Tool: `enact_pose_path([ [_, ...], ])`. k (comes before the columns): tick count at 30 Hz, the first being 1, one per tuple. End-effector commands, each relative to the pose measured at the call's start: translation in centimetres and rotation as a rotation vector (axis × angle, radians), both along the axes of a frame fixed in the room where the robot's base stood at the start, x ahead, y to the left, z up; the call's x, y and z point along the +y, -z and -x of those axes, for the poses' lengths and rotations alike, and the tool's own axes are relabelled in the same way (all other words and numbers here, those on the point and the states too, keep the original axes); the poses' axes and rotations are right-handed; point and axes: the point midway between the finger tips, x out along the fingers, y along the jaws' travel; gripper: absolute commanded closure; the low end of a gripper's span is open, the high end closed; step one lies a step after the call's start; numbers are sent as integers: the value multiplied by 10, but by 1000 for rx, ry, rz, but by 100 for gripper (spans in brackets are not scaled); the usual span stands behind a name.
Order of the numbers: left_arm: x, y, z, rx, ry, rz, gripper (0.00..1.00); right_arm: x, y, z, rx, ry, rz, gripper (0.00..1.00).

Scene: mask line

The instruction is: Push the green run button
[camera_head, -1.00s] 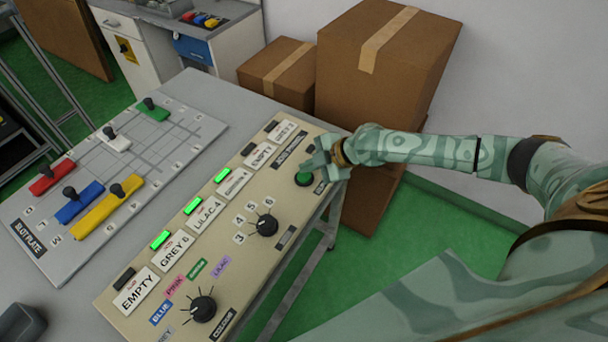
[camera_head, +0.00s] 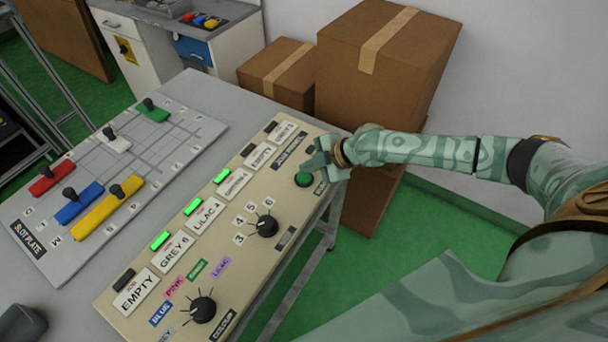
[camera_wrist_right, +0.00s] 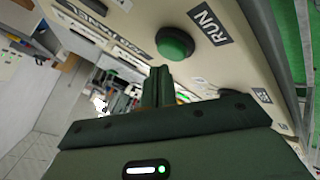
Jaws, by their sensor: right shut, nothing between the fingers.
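The green run button (camera_head: 303,180) is a round domed button in a dark ring at the far right end of the beige control panel (camera_head: 218,262). In the right wrist view the button (camera_wrist_right: 174,43) shows beside a label reading RUN (camera_wrist_right: 209,27). My right gripper (camera_head: 311,165) is shut and empty, with its fingertips close by the button in the head view. In the right wrist view the shut fingers (camera_wrist_right: 157,75) point up just below and left of the button. I cannot tell whether they touch it. My left gripper is not clearly in view.
Two dark knobs (camera_head: 203,309) (camera_head: 267,225) stick up from the panel. The slot plate (camera_head: 75,232) with coloured handled pieces lies to its left. Cardboard boxes (camera_head: 345,62) stand behind the gripper. A dark object (camera_head: 20,324) sits at the lower left.

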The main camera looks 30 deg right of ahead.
Motion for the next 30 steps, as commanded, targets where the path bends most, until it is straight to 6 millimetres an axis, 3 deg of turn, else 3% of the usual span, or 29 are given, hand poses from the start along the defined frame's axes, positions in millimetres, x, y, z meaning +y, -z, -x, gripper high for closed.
enact_pose_path([
  [30, 0, 8, 2, 5, 0, -1, 41, 0, 8, 0, 0, 0, 0, 100],
])
